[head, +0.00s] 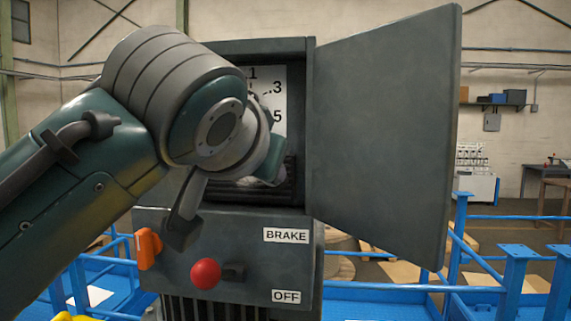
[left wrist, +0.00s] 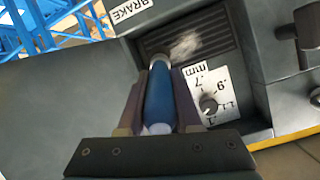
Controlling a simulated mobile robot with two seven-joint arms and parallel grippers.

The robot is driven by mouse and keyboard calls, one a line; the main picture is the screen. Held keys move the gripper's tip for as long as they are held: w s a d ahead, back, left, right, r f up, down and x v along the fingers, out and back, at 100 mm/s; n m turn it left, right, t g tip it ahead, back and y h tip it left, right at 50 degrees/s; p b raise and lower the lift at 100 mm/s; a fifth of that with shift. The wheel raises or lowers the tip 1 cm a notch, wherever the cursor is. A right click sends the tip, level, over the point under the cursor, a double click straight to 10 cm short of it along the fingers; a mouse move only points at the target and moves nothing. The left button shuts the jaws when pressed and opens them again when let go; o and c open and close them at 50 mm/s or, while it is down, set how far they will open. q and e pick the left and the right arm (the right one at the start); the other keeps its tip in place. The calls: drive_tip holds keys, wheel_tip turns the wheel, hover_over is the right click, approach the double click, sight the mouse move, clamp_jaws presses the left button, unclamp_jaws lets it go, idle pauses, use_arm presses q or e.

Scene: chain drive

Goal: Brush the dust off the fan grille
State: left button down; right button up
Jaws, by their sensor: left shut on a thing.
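The fan grille (left wrist: 210,42) is a dark slatted panel inside the open cabinet, with a pale patch of dust (left wrist: 184,45) on it in the left wrist view. In the head view the grille (head: 286,184) shows only in part behind my left arm. My left gripper (left wrist: 160,85) is shut on a blue-handled brush (left wrist: 159,100), whose far end points at the grille close to the dust. Whether the brush touches the grille cannot be told. In the head view my left arm hides the brush and most of the gripper. My right gripper is in neither view.
The cabinet door (head: 385,130) stands open to the right. Below the grille are a red knob (head: 205,274), an orange switch (head: 148,248) and labels BRAKE (head: 286,236) and OFF (head: 286,296). A numbered white plate (left wrist: 212,92) with a knob sits beside the grille. Blue railings (head: 490,290) stand around.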

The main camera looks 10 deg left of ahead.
use_arm(q)
drive_tip(key=a+p, duration=0.2)
drive_tip(key=a, duration=0.5)
drive_tip(key=shift+w+a, duration=0.2)
idle(0.4)
drive_tip(key=s, duration=0.6)
drive_tip(key=shift+s+a, duration=0.1)
drive_tip(key=shift+s, duration=0.05)
drive_tip(key=s, duration=0.2)
drive_tip(key=shift+s, duration=0.4)
idle(0.5)
